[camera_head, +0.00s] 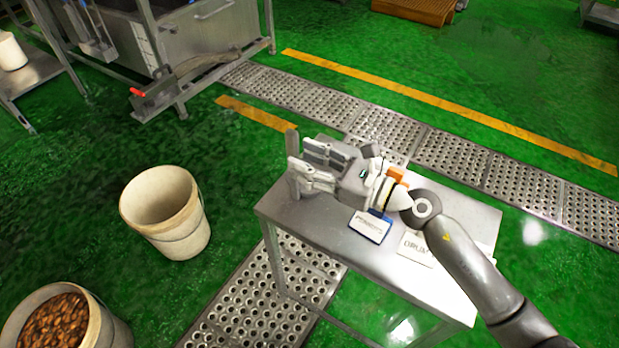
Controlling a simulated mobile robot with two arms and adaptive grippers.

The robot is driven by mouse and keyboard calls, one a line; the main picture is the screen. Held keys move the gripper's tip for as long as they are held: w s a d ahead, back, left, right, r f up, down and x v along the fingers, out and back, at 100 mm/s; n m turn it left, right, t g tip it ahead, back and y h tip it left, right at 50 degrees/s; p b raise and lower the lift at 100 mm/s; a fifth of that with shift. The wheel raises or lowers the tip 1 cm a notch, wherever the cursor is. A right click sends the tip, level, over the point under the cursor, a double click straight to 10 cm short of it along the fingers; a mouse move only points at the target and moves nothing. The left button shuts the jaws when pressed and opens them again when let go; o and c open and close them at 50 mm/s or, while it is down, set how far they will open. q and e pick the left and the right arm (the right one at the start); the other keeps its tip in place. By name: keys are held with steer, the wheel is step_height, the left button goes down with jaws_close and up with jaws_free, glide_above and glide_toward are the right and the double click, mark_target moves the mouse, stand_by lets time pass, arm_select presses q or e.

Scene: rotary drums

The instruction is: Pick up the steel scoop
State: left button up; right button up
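My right gripper (306,162) is over the far left part of the steel table (380,262), pointing left. Its two fingers are spread with a gap between them. A narrow grey metal piece (291,141) stands up at the fingertips, by the table's left end. It may be part of the steel scoop, but its full shape is hidden behind the fingers. I cannot tell whether the fingers touch it. My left gripper is not in view.
A blue-edged label block (370,226) and a white card (416,248) lie on the table near my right wrist. An empty white bucket (181,236) and one filled with brown pieces (100,328) stand left on the green floor. Steel machinery (205,48) is at the back left.

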mark_target(298, 157)
steer(key=x, duration=0.3)
steer(key=shift+w+a+r+p, duration=0.15)
steer(key=shift+w+a+p, duration=0.05)
steer(key=shift+a+p, duration=0.1)
steer(key=shift+d, duration=0.1)
jaws_close()
